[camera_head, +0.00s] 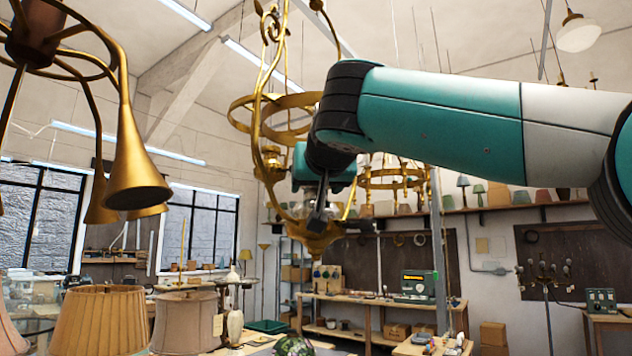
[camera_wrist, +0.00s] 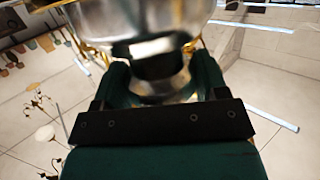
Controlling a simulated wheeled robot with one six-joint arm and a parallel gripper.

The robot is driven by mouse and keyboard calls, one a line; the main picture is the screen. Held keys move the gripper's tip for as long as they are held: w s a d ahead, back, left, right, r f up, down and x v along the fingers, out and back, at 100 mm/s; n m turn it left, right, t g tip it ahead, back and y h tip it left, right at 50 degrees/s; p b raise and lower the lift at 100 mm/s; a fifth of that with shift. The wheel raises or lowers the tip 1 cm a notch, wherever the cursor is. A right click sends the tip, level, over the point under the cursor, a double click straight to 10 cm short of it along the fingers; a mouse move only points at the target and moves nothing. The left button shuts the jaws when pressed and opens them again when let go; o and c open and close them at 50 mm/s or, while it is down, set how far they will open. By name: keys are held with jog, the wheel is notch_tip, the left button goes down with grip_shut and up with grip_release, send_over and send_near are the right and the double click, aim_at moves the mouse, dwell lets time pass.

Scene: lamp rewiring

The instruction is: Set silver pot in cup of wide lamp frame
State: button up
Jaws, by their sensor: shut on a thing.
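My gripper (camera_head: 319,212) is shut on the silver pot (camera_wrist: 150,22), which fills the top of the wrist view between the two dark green fingers (camera_wrist: 160,78). In the head view the pot (camera_head: 300,209) is mostly hidden by my gripper. The wide lamp frame (camera_head: 241,104) is a brass hanging frame with a ring and curved arms. My gripper is among its lower arms, just above the brass cup (camera_head: 313,242) at its bottom. I cannot tell whether the pot touches the cup.
A brass lamp with trumpet-shaped arms (camera_head: 138,175) hangs at the left. Pleated lampshades (camera_head: 100,318) stand in the left foreground. Another brass ring lamp (camera_head: 395,178) hangs behind my arm. A bench with a green instrument (camera_head: 417,284) stands at the back.

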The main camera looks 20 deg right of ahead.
jog(key=shift+f, duration=0.15)
dwell(0.4)
jog(key=o, duration=1.5)
jog(key=shift+s, duration=0.1)
jog(key=p+v, duration=0.2)
jog(key=v, duration=1.5)
jog(key=shift+s, duration=0.15)
jog(key=shift+f, duration=0.1)
